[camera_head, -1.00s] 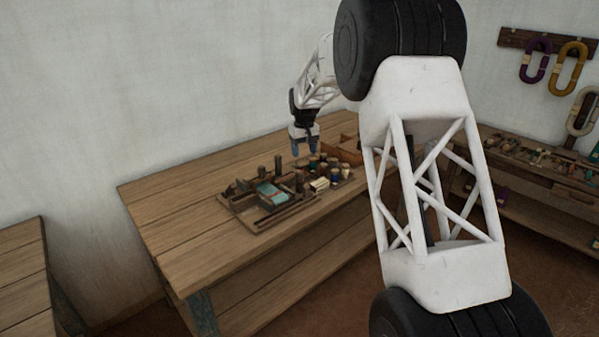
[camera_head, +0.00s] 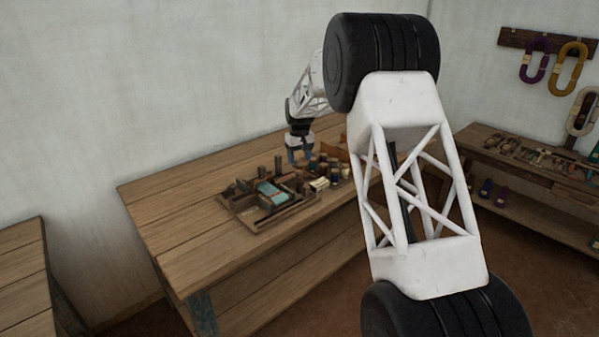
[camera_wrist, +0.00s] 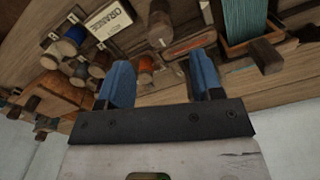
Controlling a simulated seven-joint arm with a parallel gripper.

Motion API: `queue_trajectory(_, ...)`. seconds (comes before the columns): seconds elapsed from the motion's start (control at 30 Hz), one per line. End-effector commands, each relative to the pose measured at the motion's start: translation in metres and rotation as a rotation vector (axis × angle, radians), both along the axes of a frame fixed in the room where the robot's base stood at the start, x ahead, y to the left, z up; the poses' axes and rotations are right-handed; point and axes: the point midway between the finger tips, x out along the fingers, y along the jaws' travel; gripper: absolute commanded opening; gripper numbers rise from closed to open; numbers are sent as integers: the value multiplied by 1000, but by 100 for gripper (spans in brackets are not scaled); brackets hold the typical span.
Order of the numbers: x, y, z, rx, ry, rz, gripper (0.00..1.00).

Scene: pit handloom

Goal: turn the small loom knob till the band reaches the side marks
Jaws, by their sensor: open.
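A small loom with a teal band (camera_head: 270,192) sits on a wooden tray (camera_head: 262,227) on the bench. The teal band (camera_wrist: 245,22) shows at the top right of the wrist view, with a dark wooden block (camera_wrist: 266,55) at its near end. I cannot tell for sure which wooden piece is the small knob, and the side marks are too small to make out. My gripper (camera_head: 299,156), with blue fingers, is open and empty above the far edge of the tray. In the wrist view my gripper (camera_wrist: 160,78) is beside the band, touching nothing that I can see.
The bench's left part (camera_head: 170,195) is clear. A second bench (camera_head: 530,158) with small items stands at right.

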Motion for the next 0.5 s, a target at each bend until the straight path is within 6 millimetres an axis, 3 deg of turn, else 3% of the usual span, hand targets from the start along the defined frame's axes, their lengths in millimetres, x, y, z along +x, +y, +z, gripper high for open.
queue_trajectory(0.5, 0, 0, -56, 0, 1, 0, 60)
